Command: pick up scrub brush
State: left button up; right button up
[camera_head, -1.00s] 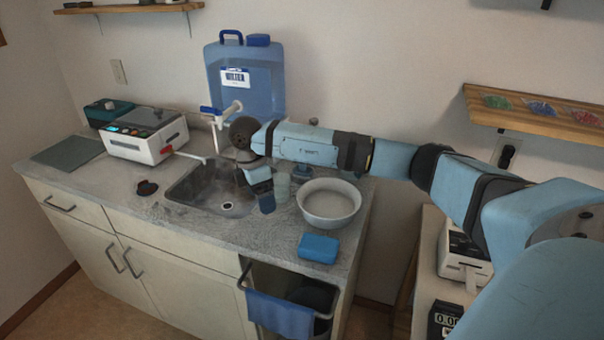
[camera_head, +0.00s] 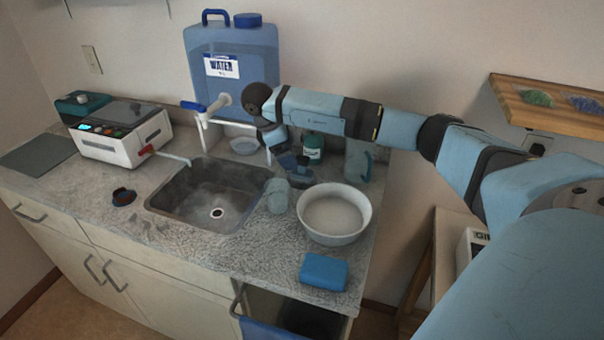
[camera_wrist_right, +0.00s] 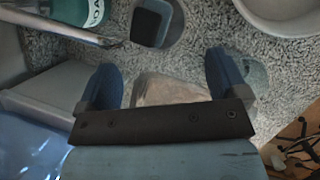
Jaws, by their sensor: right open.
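My right gripper (camera_head: 291,165) is low over the back of the counter, between the sink and the white bowl. In the right wrist view its two blue fingers (camera_wrist_right: 163,88) are spread apart. A tan block-like thing shows between and below them, partly hidden by the gripper's dark crossbar; it may be the scrub brush (camera_wrist_right: 170,90), but its bristles are not visible. I cannot tell whether the fingers touch it. In the head view the arm and gripper cover that spot. My left gripper is not in view.
A green bottle (camera_head: 313,147), a clear pitcher (camera_head: 358,162), a glass (camera_head: 277,196) and a white bowl (camera_head: 333,214) stand close around the gripper. The sink (camera_head: 188,196) is to its left and the water jug (camera_head: 232,75) behind.

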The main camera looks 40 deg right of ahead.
aim_at(301, 166)
jog(key=x, duration=0.3)
jog(key=shift+d+f, duration=0.2)
jog(key=shift+d, duration=0.05)
jog(key=x, duration=0.2)
jog(key=d+x, duration=0.1)
jog(key=x, duration=0.2)
jog(key=shift+w+r+p, duration=0.15)
jog(key=shift+r+p, duration=0.05)
jog(key=shift+p, duration=0.1)
jog(key=shift+a, duration=0.1)
jog(key=c, duration=1)
